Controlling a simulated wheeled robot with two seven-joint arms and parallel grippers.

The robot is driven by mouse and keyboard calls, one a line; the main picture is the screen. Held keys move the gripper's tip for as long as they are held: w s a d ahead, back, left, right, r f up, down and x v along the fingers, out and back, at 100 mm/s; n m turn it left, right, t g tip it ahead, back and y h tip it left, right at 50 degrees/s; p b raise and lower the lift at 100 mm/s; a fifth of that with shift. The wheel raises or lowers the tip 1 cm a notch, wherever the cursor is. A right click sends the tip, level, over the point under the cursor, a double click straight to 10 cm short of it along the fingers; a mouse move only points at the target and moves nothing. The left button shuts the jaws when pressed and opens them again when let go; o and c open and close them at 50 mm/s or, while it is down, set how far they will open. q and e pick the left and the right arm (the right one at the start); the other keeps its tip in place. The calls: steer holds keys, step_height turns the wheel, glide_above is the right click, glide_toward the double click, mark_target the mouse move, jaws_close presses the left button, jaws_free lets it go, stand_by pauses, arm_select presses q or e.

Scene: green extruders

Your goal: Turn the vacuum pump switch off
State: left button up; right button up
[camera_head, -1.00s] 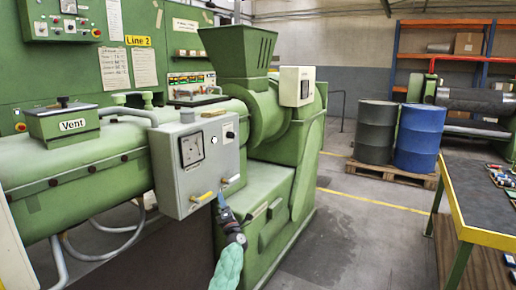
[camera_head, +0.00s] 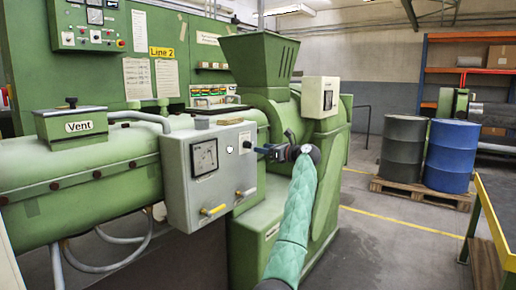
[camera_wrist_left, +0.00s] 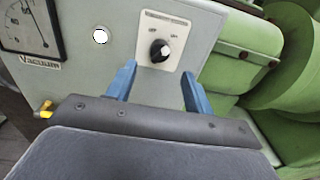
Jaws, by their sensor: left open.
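The vacuum pump switch (camera_wrist_left: 160,50) is a black rotary knob on a white plate, with small labels above it. Its white mark seems to point to the upper right. In the head view its plate (camera_head: 246,142) shows on the right of the grey control box (camera_head: 180,190). My left gripper (camera_wrist_left: 158,71) is open, its two blue fingers pointing at the box with the knob between and just beyond their tips. They look apart from the knob. In the head view the left gripper (camera_head: 260,150) is at the box's right edge. My right gripper is not in view.
The box carries a vacuum gauge (camera_head: 204,157), a round white light (camera_head: 229,150) and yellow-handled valves (camera_head: 213,210) below. A green hopper (camera_head: 258,60) and machine body stand behind. Drums (camera_head: 402,150) on a pallet are at the right, with open floor before them.

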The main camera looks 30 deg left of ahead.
mark_target(251, 146)
arm_select(q)
steer(key=shift+w+a+p, duration=0.15)
steer(key=shift+a+p, duration=0.35)
steer(key=shift+a, duration=1.3)
steer(key=shift+w+a+p, duration=0.15)
steer(key=shift+a+p, duration=0.3)
steer(key=shift+a, duration=1.35)
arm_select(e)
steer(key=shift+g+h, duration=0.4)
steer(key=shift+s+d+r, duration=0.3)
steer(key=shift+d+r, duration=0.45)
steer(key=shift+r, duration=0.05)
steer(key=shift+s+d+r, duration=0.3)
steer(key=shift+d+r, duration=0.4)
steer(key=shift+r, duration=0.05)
arm_select(q)
steer(key=shift+c, duration=0.2)
steer(key=c, duration=0.9)
